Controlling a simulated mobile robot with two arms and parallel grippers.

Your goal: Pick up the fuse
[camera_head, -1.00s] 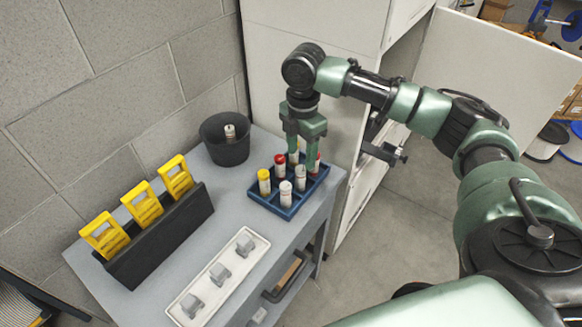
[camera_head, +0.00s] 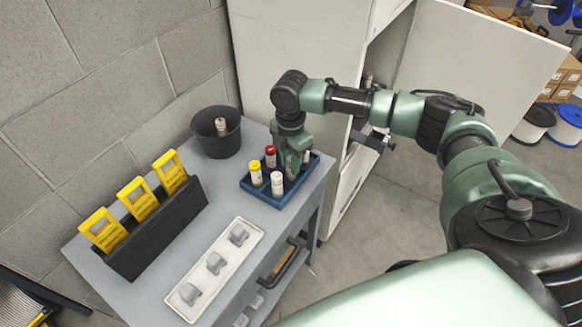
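My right gripper (camera_head: 291,170) points down into the right half of a blue tray (camera_head: 262,199) on the grey table. It stands among upright fuses, seen nearly edge-on, so I cannot tell whether it is open or shut on a fuse. A yellow-capped fuse (camera_head: 256,174), a red-capped fuse (camera_head: 270,158) and a white-capped fuse (camera_head: 277,184) stand in the tray left of the gripper. Part of another fuse (camera_head: 306,158) shows just right of it. The gripper hides the rest of the tray's right half. Another fuse (camera_head: 221,126) stands in a black bin (camera_head: 217,143). My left gripper is not in view.
A black rack (camera_head: 160,235) with yellow tags (camera_head: 137,197) stands on the table's left. A white tray (camera_head: 216,283) with grey parts lies at the front. A white cabinet (camera_head: 290,55) with an open door stands behind the table. Bare tabletop lies between rack and trays.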

